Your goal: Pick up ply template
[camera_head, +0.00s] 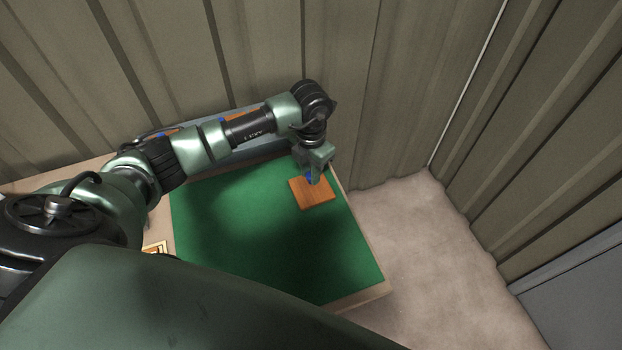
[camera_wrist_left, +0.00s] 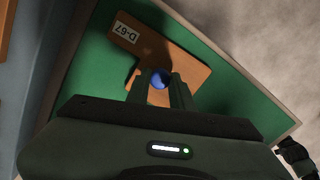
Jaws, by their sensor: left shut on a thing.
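The ply template is a flat orange-brown wooden piece (camera_head: 313,194) with a blue knob, at the back right of the green mat. In the left wrist view the template (camera_wrist_left: 190,72) carries a white label reading D-67 (camera_wrist_left: 127,33). My left gripper (camera_head: 314,177) is above the template with its fingers shut on the blue knob (camera_wrist_left: 158,79). The template's near part is hidden behind the fingers in the wrist view. I cannot tell whether it rests on the mat or hangs just above it.
The green mat (camera_head: 250,240) covers most of the table and is largely clear. More orange-brown pieces (camera_head: 241,113) with blue parts lie behind my arm on a grey strip. A small framed item (camera_head: 155,248) sits at the left edge. Corrugated walls (camera_head: 400,90) stand close behind and right.

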